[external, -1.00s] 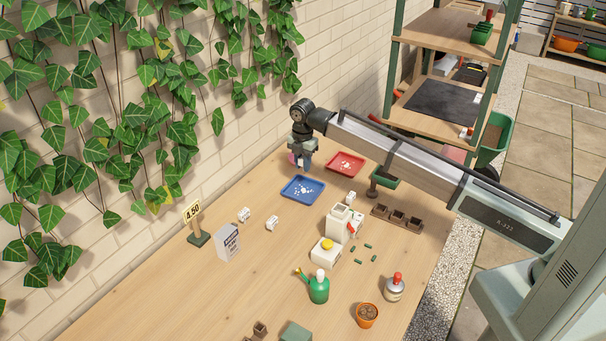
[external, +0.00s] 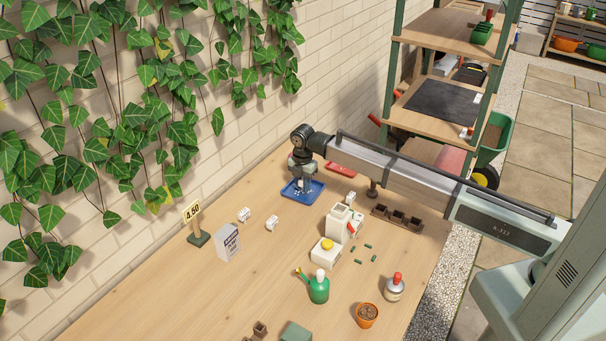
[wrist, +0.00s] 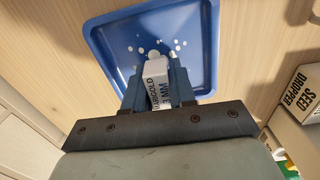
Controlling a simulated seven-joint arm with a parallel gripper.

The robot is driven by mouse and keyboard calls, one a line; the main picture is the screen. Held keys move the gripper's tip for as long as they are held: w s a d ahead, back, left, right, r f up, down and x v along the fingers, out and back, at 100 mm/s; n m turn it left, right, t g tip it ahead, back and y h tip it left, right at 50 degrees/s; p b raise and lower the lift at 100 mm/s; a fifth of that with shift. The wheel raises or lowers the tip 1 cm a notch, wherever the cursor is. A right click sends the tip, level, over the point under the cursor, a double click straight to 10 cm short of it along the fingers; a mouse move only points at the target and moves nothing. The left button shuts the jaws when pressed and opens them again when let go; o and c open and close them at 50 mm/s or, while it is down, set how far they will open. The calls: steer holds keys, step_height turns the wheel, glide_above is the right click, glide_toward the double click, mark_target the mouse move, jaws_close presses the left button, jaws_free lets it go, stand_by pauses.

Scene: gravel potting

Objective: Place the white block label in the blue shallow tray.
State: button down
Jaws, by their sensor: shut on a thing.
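The white block label (wrist: 157,72), with dark print on its side, is held between the blue-grey fingers of my gripper (wrist: 157,84) in the wrist view. The blue shallow tray (wrist: 203,58) lies beyond the fingertips, with several small white bits on its floor. In the external view my gripper (external: 303,186) points down over the blue tray (external: 316,192), and the held block is hard to make out there. I cannot tell whether the block touches the tray floor.
A red tray (external: 341,168) lies just behind, partly hidden by my arm. Other small white blocks (external: 243,214) (external: 271,223) stand on the table at the left. The front left table is clear.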

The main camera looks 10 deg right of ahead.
steer(key=shift+f, duration=0.15)
steer(key=c, duration=0.9)
jaws_free()
steer(key=shift+c, duration=0.2)
step_height(320, 180, up, 12)
steer(key=shift+r, duration=0.2)
